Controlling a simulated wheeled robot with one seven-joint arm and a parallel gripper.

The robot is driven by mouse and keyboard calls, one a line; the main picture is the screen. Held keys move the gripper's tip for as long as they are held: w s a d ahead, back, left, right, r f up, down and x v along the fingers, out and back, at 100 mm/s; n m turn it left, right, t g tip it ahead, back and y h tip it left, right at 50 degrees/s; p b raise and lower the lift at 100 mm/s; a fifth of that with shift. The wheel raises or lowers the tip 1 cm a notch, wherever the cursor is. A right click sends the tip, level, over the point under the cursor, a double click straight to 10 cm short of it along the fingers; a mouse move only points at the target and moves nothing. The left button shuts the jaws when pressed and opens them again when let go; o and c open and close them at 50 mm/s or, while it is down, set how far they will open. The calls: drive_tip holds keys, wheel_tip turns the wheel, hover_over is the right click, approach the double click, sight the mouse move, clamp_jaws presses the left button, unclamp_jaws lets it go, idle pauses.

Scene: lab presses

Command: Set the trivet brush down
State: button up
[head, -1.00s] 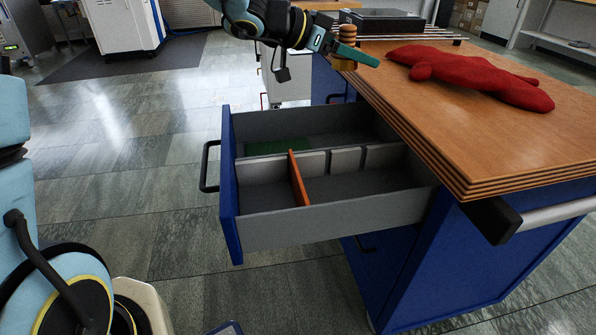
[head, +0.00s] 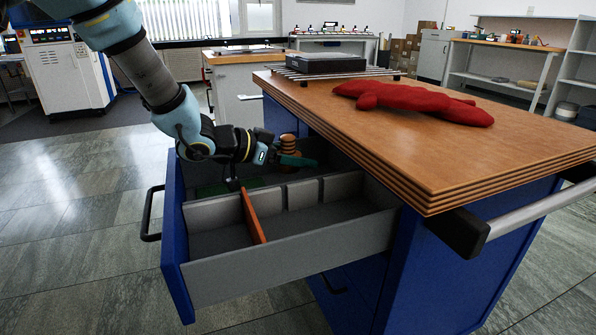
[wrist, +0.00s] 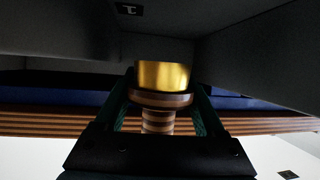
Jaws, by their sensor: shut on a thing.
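The trivet brush (head: 288,142) has a ringed wooden handle, and its gold end shows in the wrist view (wrist: 162,75). My gripper (head: 292,158) is shut on it, its dark green fingers on either side. The brush looks roughly upright, handle up. It is at the far compartment of the open blue drawer (head: 174,235), beside the worktop edge. The lower end is hidden in the head view, so I cannot tell whether it touches the drawer floor.
An orange divider (head: 253,218) and grey partitions split the drawer. A green patch (head: 207,189) lies in its far compartment. The wooden worktop (head: 400,135) overhangs on the right, holding a red cloth-like thing (head: 415,101) and a dark flat device (head: 326,64) on a rack.

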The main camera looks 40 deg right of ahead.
drive_tip(key=shift+f, duration=1.25)
drive_tip(key=shift+f+b, duration=0.4)
drive_tip(key=shift+f, duration=0.25)
drive_tip(key=o, duration=1.1)
drive_tip(key=shift+o, duration=0.2)
drive_tip(key=shift+r, duration=0.1)
drive_tip(key=shift+r, duration=0.35)
drive_tip(key=p+v, duration=0.2)
drive_tip(key=v, duration=0.4)
drive_tip(key=shift+a+r, duration=0.1)
drive_tip(key=shift+r, duration=0.15)
drive_tip(key=shift+w+a+r, duration=0.15)
drive_tip(key=shift+a, duration=0.45)
